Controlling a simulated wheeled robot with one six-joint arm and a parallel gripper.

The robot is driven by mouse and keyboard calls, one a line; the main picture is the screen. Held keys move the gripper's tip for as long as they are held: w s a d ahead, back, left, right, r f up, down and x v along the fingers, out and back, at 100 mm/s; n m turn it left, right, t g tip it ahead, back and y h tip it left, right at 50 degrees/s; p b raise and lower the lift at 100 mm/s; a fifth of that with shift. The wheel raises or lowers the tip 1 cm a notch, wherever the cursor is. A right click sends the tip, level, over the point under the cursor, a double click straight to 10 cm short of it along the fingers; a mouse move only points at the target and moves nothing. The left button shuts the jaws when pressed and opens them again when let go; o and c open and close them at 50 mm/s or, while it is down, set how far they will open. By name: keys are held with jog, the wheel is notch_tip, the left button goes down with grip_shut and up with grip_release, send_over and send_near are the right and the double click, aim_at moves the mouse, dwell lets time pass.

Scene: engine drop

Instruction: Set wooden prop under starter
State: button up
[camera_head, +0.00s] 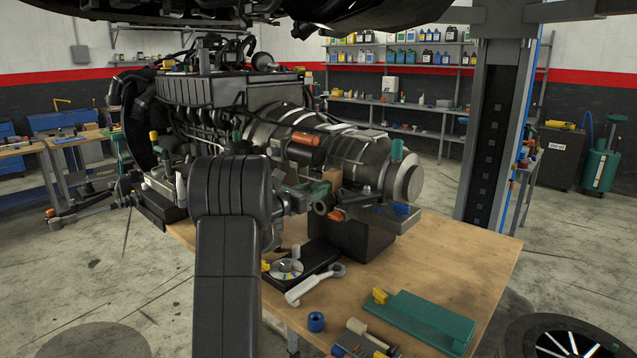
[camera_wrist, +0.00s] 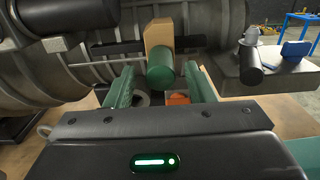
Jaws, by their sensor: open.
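The wooden prop, a tan upright block (camera_wrist: 158,33), stands beyond my gripper (camera_wrist: 160,76) in the wrist view. In the head view a tan block (camera_head: 332,176) shows beside my gripper (camera_head: 318,192), low against the engine. My gripper is open, with its green fingers apart. A green cylinder (camera_wrist: 160,70) lies end-on between the fingertips, in front of the block, hiding its lower part. I cannot tell whether the fingers touch it. A dark cylinder with an orange part (camera_head: 304,143) is on the engine's side above; I cannot tell whether it is the starter.
The engine and gearbox (camera_head: 345,158) rest over the wooden table (camera_head: 450,255) on a black block (camera_head: 350,238). A black tray (camera_head: 318,262), a wrench (camera_head: 312,287), a blue ring (camera_head: 315,321) and a green plate (camera_head: 425,318) lie in front. A grey lift post (camera_head: 490,130) stands to the right.

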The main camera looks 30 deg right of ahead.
aim_at(326, 182)
jog(key=shift+p+x, duration=0.45)
jog(key=shift+x, duration=1.5)
